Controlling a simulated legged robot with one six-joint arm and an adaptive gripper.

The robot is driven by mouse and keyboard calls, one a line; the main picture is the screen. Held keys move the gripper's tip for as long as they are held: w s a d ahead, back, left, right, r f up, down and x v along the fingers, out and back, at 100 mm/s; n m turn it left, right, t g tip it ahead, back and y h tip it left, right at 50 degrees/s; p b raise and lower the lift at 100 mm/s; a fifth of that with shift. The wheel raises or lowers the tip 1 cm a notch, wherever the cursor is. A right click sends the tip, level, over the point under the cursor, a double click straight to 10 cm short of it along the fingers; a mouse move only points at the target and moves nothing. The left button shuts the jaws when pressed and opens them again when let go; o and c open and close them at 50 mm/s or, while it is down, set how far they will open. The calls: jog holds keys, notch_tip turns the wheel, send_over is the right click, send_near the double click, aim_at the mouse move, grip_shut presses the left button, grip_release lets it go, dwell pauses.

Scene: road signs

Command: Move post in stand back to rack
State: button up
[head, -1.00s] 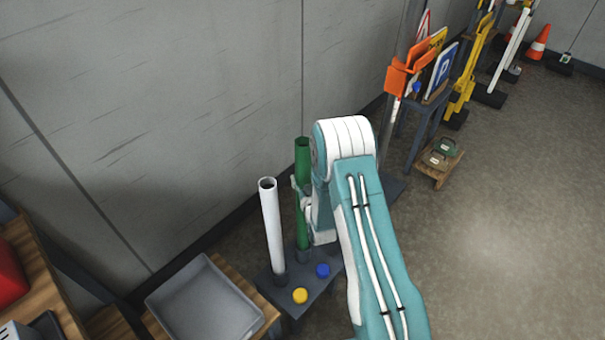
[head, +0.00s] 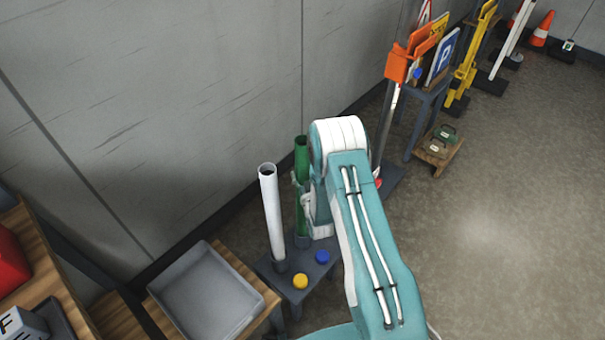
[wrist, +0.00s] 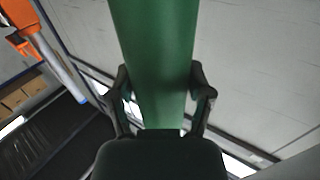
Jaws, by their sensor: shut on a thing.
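A green post (head: 301,155) stands upright at the back of a low dark rack (head: 305,285) in the head view. My gripper is shut on the green post, which fills the middle of the wrist view (wrist: 155,60); the fingers (wrist: 160,95) sit on both sides of it. In the head view my wrist partly hides the post and the fingers. The post's lower end is at the rack; I cannot tell how deep it is seated. A white post (head: 271,215) stands upright in the rack to the left of the green one.
A blue cap (head: 322,257) and a yellow cap (head: 300,281) lie on the rack's front. A grey tray (head: 208,300) is to the left. A sign holder with an orange bin (head: 405,62) and a blue parking sign (head: 443,58) stands behind right. The floor at right is clear.

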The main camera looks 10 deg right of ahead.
dwell(0.3)
jog(key=o, duration=1.3)
jog(key=shift+f, duration=0.1)
jog(key=shift+s, duration=0.1)
jog(key=shift+s+f, duration=0.1)
jog(key=shift+s, duration=0.2)
jog(key=s, duration=1.1)
jog(key=shift+s+d, duration=0.1)
jog(key=shift+d, duration=0.15)
